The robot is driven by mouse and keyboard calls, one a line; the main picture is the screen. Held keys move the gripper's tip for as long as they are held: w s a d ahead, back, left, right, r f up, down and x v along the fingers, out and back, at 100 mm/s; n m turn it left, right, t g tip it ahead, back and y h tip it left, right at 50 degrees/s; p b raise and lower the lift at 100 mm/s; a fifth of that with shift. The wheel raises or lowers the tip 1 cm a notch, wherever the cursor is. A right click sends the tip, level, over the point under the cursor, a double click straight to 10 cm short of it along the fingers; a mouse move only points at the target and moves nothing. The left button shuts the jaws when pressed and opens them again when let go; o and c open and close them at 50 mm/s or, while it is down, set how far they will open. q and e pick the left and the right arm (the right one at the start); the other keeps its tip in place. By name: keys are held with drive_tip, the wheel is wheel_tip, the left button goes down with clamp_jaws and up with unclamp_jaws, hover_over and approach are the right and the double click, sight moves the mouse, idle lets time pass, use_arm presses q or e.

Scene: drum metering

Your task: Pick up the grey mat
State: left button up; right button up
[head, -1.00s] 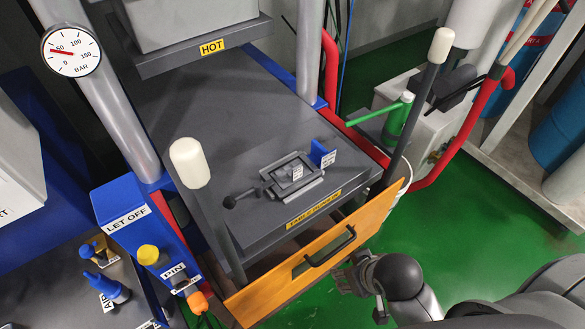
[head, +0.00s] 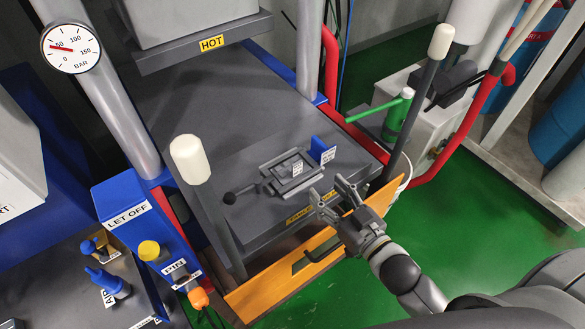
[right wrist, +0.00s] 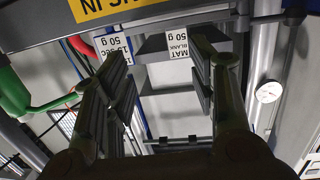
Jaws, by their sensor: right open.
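The grey mat (head: 284,169) is a small grey slab with a white label, lying in a grey frame (head: 268,183) on the dark press table. In the right wrist view its label (right wrist: 183,45) reads MAT BLANK 50 g. My right gripper (head: 328,198) is open and empty in front of the frame, over the table's front edge, apart from the mat. In the right wrist view its two fingers (right wrist: 163,90) reach toward the labels. My left gripper is not in view.
A blue upright plate (head: 322,150) with a white label stands just right of the frame. A black-knobbed handle (head: 230,197) sticks out left. White-capped posts (head: 189,160) flank the table front. An orange panel (head: 272,291) crosses below. A HOT plate (head: 205,47) hangs above.

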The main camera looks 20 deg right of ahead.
sight(298, 166)
drive_tip(key=shift+n+t+y, duration=0.3)
drive_tip(key=shift+n+y, duration=0.1)
drive_tip(key=shift+y, duration=0.5)
drive_tip(key=w+a, duration=0.1)
drive_tip(key=w+a+p, duration=0.1)
drive_tip(key=w, duration=0.1)
drive_tip(key=w+a+r, duration=0.1)
drive_tip(key=shift+w+r, duration=0.1)
drive_tip(key=shift+w, duration=0.3)
drive_tip(key=shift+w+a+r+p, duration=0.15)
drive_tip(key=shift+w+p, duration=0.25)
drive_tip(key=p+x, duration=0.1)
drive_tip(key=x, duration=0.2)
drive_tip(key=shift+w+a, duration=0.15)
drive_tip(key=shift+a, duration=0.05)
drive_tip(key=shift+w+a, duration=0.2)
drive_tip(key=shift+w, duration=0.25)
drive_tip(key=shift+c, duration=0.4)
drive_tip(key=c, duration=1)
